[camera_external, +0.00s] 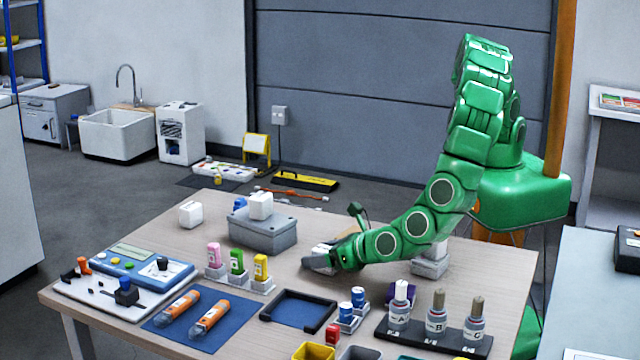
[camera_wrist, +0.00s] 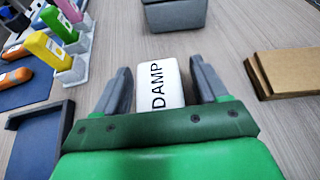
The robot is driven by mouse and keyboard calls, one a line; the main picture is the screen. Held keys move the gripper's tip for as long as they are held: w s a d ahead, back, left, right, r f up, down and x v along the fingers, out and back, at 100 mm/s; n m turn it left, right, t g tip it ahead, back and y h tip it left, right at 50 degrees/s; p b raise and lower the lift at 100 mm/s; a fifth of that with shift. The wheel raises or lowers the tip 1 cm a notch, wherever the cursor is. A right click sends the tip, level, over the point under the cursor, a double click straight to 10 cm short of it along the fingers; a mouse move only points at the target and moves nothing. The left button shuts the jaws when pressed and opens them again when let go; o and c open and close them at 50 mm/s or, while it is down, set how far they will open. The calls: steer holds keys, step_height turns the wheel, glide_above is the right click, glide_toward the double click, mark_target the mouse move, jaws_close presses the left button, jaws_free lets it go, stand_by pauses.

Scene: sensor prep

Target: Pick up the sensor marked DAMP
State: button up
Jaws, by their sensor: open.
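The sensor marked DAMP is a white block (camera_wrist: 160,85) with black letters, lying on the table between my gripper's fingers in the wrist view. In the external view a bit of this white block (camera_external: 321,249) shows at my gripper's tip, mostly hidden by it. My gripper (camera_wrist: 158,84) is open, with one grey finger on each side of the block and small gaps showing. In the external view my gripper (camera_external: 322,262) is low over the middle of the table.
A grey box (camera_external: 262,232) with a white block (camera_external: 260,205) on top stands behind the gripper. Another white block (camera_external: 190,214) is farther left. Pink, green and yellow bottles (camera_external: 237,262) stand to the left. A dark-rimmed tray (camera_external: 300,310) lies in front, and a brown board (camera_wrist: 290,72) to the right.

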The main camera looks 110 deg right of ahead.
steer(key=shift+w+d+f, duration=0.25)
steer(key=shift+d, duration=0.1)
jaws_close()
steer(key=shift+r, duration=0.1)
stand_by(0.3)
